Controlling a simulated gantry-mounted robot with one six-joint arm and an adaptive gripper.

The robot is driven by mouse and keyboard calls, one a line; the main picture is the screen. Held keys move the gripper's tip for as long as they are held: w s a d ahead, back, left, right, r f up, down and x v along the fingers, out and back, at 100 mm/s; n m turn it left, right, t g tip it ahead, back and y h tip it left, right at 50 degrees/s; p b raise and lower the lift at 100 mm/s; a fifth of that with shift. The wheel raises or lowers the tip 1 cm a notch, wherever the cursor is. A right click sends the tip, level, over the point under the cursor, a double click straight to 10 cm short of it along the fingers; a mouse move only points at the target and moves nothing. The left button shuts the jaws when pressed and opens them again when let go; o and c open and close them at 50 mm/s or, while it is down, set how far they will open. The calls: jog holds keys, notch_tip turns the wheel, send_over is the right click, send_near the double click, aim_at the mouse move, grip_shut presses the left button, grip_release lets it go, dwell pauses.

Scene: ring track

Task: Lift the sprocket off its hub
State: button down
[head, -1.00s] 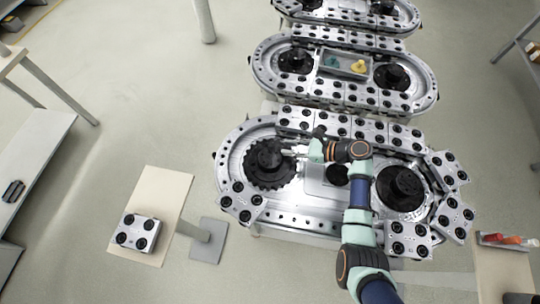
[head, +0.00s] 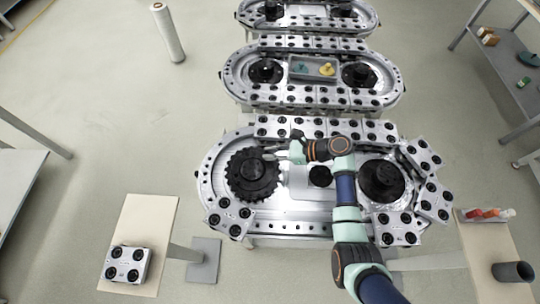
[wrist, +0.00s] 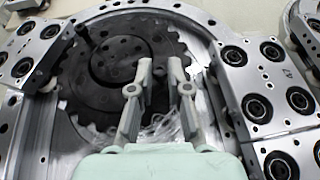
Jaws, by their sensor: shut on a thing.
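The sprocket (head: 246,191) is a black toothed disc at the left end of the nearest ring track. A round black hub (head: 251,168) stands at its middle. My gripper (head: 269,156) reaches in from the right and is shut on the sprocket's right rim. In the wrist view the two pale fingers (wrist: 161,66) are at the rim of the sprocket (wrist: 80,104), with a narrow gap between them. The hub's holed face (wrist: 126,47) shows there left of the fingers. I cannot tell whether the sprocket is raised; its underside is hidden.
Bearing blocks line the track's back and right. A second black hub (head: 382,180) stands at its right end. A loose bearing block (head: 126,264) rests on a pale side table (head: 150,215) at front left. Another track (head: 310,100) with a tray lies behind.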

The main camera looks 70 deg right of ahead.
notch_tip(320, 180, up, 18)
jog(key=p, duration=0.4)
jog(key=shift+f, duration=0.15)
